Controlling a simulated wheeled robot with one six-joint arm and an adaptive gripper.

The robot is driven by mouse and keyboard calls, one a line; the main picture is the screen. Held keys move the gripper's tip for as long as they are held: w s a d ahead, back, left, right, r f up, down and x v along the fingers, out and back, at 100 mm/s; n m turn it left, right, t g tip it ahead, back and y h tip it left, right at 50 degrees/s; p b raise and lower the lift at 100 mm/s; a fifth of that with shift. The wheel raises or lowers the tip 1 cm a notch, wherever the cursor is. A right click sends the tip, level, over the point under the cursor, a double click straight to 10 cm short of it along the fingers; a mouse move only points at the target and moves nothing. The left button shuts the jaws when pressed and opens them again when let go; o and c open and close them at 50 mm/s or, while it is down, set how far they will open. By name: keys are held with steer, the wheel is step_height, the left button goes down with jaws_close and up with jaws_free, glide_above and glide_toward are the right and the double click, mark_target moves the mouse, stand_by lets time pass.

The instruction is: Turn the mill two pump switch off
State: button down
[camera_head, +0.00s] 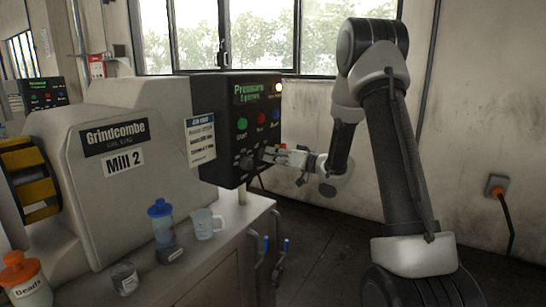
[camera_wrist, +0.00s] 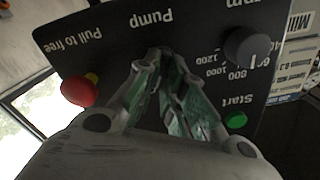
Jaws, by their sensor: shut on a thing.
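The Mill 2 machine (camera_head: 150,190) carries a black control panel (camera_head: 222,150) with a green-lit pressure display and a lit amber lamp. My gripper (camera_head: 268,155) reaches the lower right part of the panel face from the right. In the wrist view the panel is upside down, and my gripper (camera_wrist: 162,58) has its fingertips just by the "Pump" label (camera_wrist: 151,20). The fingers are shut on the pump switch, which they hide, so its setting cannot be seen. A grey speed dial (camera_wrist: 248,46), a green Start button (camera_wrist: 236,120) and a red mushroom button (camera_wrist: 80,91) lie around the fingers.
A blue-lidded bottle (camera_head: 162,225), a clear mug (camera_head: 205,224) and a small jar (camera_head: 124,278) stand on the bench below the panel. An orange-lidded beads container (camera_head: 25,280) is at the lower left.

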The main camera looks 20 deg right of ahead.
steer(key=shift+n, duration=0.4)
steer(key=n, duration=1.1)
steer(key=shift+s+a, duration=0.15)
stand_by(0.4)
steer(key=c, duration=1.5)
jaws_free()
